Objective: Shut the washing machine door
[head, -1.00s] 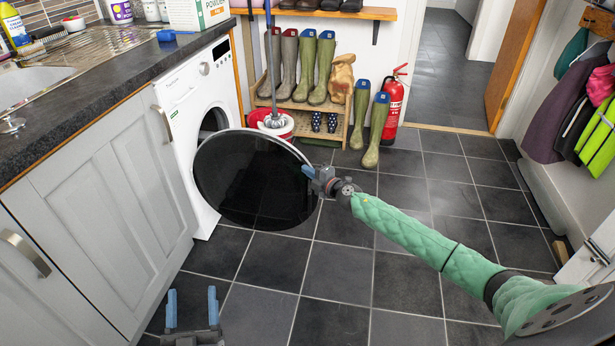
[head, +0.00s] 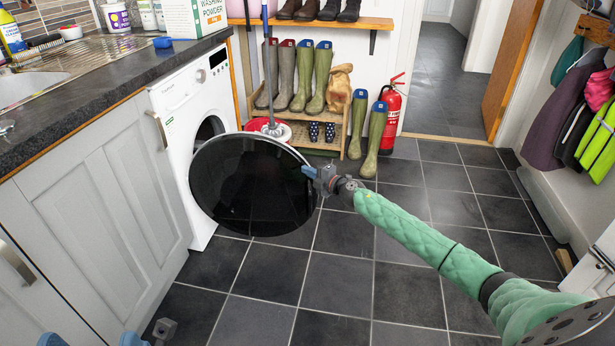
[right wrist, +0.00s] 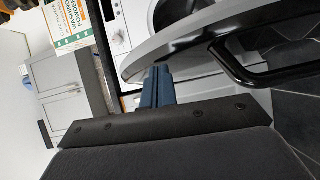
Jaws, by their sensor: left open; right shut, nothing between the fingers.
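The white washing machine (head: 176,118) stands under the counter. Its round door (head: 250,185), dark glass with a grey rim, hangs wide open into the room. My right gripper (head: 309,173) is shut and empty at the door's right edge. In the right wrist view its blue fingers (right wrist: 157,88) are close together beside the door rim (right wrist: 190,38); I cannot tell whether they touch it. A dark curved bar crosses the door's side there. My left gripper (head: 92,340) is open at the bottom left, mostly cut off by the frame edge, away from the door.
Grey cupboards (head: 105,195) and a dark counter (head: 90,105) line the left. Tiled floor (head: 335,280) is clear in front and to the right.

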